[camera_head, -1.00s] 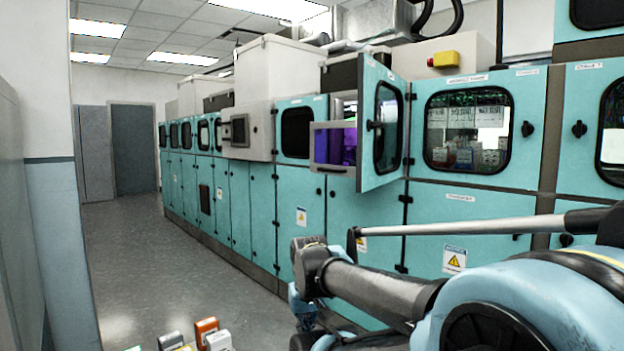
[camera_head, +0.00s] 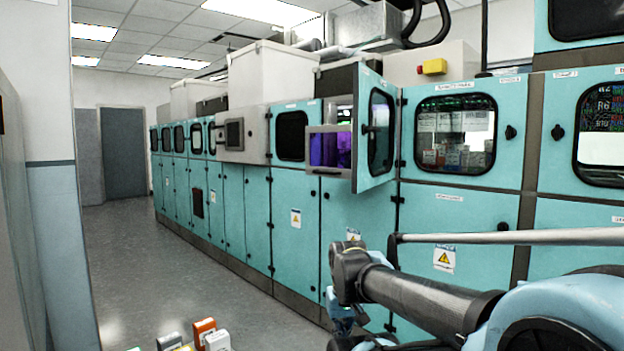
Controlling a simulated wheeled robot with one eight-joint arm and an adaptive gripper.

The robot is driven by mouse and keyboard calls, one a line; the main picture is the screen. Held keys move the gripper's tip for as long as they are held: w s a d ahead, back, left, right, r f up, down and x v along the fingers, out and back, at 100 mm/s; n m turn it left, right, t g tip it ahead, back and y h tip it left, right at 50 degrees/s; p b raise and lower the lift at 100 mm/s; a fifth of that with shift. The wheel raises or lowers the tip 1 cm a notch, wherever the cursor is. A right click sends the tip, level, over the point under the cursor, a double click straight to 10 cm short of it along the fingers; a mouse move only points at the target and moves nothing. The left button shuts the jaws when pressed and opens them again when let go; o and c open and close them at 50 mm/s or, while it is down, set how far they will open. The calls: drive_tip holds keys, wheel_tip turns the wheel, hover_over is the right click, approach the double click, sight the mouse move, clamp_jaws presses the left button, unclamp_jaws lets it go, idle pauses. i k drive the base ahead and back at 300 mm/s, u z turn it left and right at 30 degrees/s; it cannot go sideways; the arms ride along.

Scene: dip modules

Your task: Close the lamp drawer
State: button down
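The lamp drawer (camera_head: 331,172) sticks out of the teal machine row, a grey-framed box with a purple-lit window and a handle bar along its bottom front edge. It is pulled out of its opening. A teal cabinet door (camera_head: 376,130) with a dark window stands swung open just right of it. My arm reaches in from the lower right, below and right of the drawer, apart from it. My gripper is at the bottom of the view, partly cut off and hidden by my arm, so its fingers cannot be made out.
Teal cabinets (camera_head: 232,212) run back along the right side of a clear grey floor (camera_head: 170,262). A white wall (camera_head: 42,110) stands close on the left. Several small coloured boxes (camera_head: 204,331) are at the bottom edge. A windowed panel (camera_head: 456,134) is right of the open door.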

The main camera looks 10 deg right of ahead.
sight(330, 173)
drive_tip(key=z, duration=0.05)
drive_tip(key=i, duration=1)
drive_tip(key=u, duration=0.05)
